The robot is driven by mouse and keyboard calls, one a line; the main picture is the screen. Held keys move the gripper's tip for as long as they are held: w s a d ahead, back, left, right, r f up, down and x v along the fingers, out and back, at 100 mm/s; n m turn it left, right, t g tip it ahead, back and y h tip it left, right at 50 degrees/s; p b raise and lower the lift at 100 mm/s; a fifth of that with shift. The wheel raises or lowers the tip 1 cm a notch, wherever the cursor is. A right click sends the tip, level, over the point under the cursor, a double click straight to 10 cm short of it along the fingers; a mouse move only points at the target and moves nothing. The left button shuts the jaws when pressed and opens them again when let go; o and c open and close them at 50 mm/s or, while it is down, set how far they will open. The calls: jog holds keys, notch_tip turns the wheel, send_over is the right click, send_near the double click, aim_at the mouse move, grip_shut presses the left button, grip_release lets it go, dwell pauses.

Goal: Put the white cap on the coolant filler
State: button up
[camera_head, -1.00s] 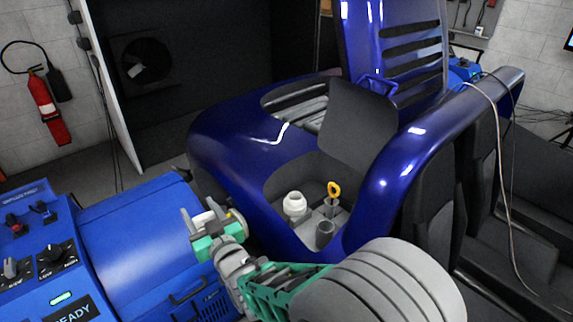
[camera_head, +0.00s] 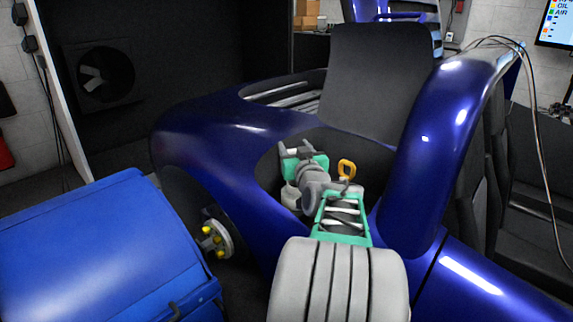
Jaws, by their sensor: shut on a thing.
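My gripper (camera_head: 299,150) is over the open engine bay of the blue car, shut on the white cap, of which little can be made out between the fingers. A white filler neck (camera_head: 290,196) stands in the bay just below and left of my gripper. My wrist and hand cover much of it, so its top is hidden. I cannot tell whether the cap touches the filler, but it looks above or behind it.
A yellow dipstick ring (camera_head: 347,169) stands close to the right of my wrist. A blue dynamometer unit (camera_head: 90,250) and a wheel hub (camera_head: 214,240) are at left.

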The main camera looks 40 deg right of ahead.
jog(key=shift+s+d+f+b, duration=0.1)
jog(key=shift+f+b, duration=1.2)
jog(key=shift+f, duration=1.45)
jog(key=shift+s+b, duration=0.15)
jog(key=shift+b, duration=0.55)
jog(key=shift+f+b, duration=0.6)
jog(key=o, duration=1.1)
